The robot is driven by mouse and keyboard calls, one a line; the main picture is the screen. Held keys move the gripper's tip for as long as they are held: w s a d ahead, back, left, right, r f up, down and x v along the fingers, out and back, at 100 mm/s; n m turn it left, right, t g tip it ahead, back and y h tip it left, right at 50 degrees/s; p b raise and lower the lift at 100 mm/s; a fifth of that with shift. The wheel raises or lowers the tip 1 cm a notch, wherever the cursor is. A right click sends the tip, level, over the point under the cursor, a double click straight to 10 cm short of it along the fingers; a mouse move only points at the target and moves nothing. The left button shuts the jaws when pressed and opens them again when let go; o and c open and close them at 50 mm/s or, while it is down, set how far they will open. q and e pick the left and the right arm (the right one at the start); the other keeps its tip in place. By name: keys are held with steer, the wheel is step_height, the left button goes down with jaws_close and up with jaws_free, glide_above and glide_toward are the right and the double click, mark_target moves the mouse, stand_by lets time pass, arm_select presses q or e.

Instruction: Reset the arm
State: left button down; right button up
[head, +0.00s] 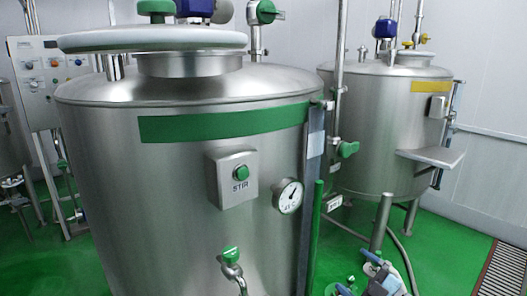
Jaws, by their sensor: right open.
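My right gripper (360,274) is at the bottom edge, right of centre, partly cut off by the frame. Its jaws are open, and I see nothing held between them. It is low, to the right of the near steel tank (170,215), over the green floor. Small green and metal fittings show close to it, and I cannot tell whether it touches them. My left gripper is not in view.
The near tank has a STIR button box (232,179), a dial gauge (288,196) and a green-handled tap (231,257). A yellow-banded tank (375,130) with a side shelf (432,157) stands behind. A control panel (52,80) is at left. Green floor (445,240) is clear at right.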

steer(key=s+d+f+m+g+h, duration=0.2)
steer(key=s+d+f+m+h, duration=0.15)
steer(key=s+f, duration=0.6)
steer(key=s+d+f+m+g+h, duration=0.2)
steer(key=s+d+f+m+h, duration=0.15)
steer(key=s+f, duration=0.6)
steer(key=s+d+f+m+g+h, duration=0.1)
steer(key=s+d+f+m+h, duration=0.25)
steer(key=s+f, duration=0.55)
steer(key=s+a+r+m+t, duration=0.1)
steer(key=a+r+m, duration=0.1)
steer(key=a, duration=0.5)
steer(key=a+r+m, duration=0.1)
steer(key=a+m, duration=0.2)
steer(key=a, duration=0.4)
step_height(320, 180, up, 8)
steer(key=p, duration=0.8)
steer(key=shift+d, duration=0.4)
steer(key=shift+f+n, duration=0.1)
steer(key=shift+n, duration=0.15)
